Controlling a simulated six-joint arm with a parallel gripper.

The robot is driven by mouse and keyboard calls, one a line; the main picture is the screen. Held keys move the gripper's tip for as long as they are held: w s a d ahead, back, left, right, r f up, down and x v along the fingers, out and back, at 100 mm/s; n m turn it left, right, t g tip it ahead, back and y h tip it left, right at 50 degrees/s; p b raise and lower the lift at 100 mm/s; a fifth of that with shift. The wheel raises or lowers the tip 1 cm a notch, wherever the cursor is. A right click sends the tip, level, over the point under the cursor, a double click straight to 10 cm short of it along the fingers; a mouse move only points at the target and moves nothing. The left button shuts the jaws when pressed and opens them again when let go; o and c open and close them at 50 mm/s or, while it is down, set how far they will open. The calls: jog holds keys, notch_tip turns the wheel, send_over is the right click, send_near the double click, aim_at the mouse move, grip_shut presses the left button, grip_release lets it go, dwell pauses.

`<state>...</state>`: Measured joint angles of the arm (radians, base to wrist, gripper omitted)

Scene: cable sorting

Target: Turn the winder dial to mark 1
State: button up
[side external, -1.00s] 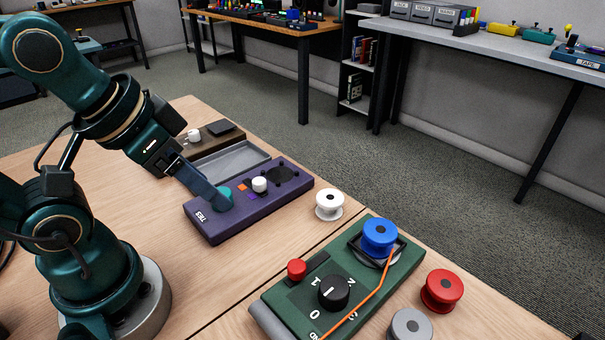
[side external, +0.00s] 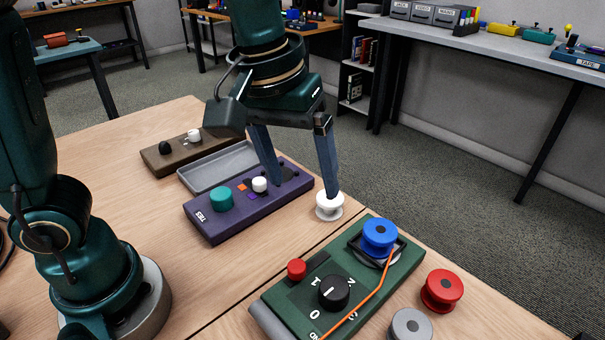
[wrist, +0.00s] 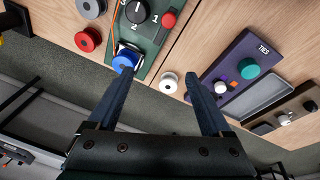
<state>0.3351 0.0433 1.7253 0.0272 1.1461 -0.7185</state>
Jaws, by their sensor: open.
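The winder (side external: 385,283) is a green box at the front with a black dial (side external: 334,291) carrying a white pointer line and printed marks around it. The dial also shows at the top edge of the wrist view (wrist: 136,10), with marks 1, 2 and 3 readable. Its pointer lies on the side away from 2; the exact mark is unclear. A red button (side external: 296,269) stands beside the dial. My gripper (side external: 304,188) is open and empty, behind the winder and apart from the dial. One finger overlaps the white spool (side external: 329,207) in the side view; contact is unclear.
A blue spool (side external: 379,237) sits on the winder, with an orange cable (side external: 372,293) running past the dial. Red (side external: 442,289) and grey (side external: 411,325) spools stand to its right. The purple TIES box (side external: 215,228) and grey tray (side external: 195,180) are behind left.

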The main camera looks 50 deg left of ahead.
jog(key=m+g, duration=0.1)
jog(key=g, duration=0.1)
send_over(335, 287)
jog(key=w+a, duration=0.2)
notch_tip(335, 287, down, 6)
jog(key=shift+m+g+y, duration=0.4)
jog(key=shift+y, duration=0.2)
jog(key=s+d+f, duration=0.1)
jog(key=d+f, duration=0.1)
jog(key=f, duration=0.1)
jog(key=shift+s+d, duration=0.1)
jog(key=shift+s, duration=0.3)
jog(key=shift+s+f, duration=0.1)
jog(key=shift+f, duration=2.45)
grip_shut()
